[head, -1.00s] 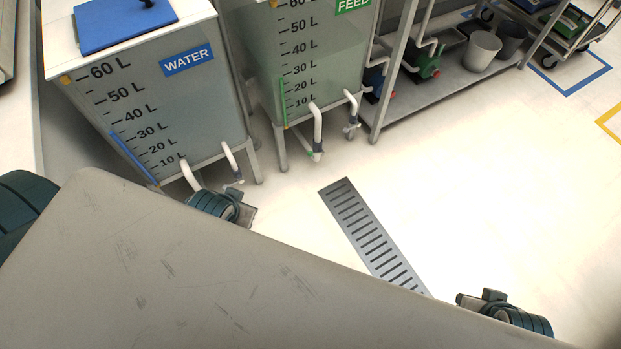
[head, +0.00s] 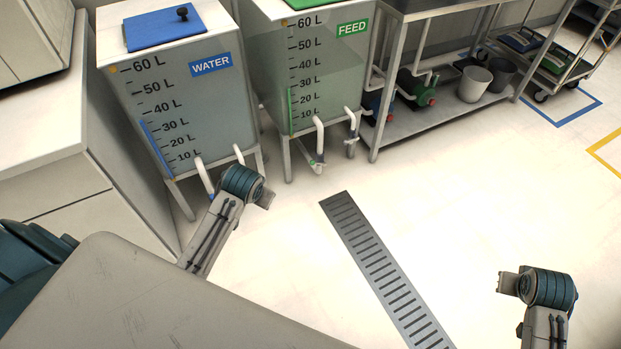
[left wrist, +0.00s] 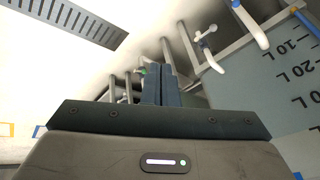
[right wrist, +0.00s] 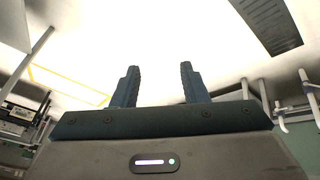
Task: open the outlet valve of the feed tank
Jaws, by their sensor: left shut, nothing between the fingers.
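The feed tank (head: 327,85) is a pale green box with a green FEED label and a litre scale, at the top middle of the head view. Two white pipes come down from its front.
The water tank (head: 195,105) with a blue lid stands left of the feed tank. A metal rack (head: 440,118) with pumps and grey buckets stands to the right. A drain grate (head: 375,255) lies in the floor; the floor around it is clear.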

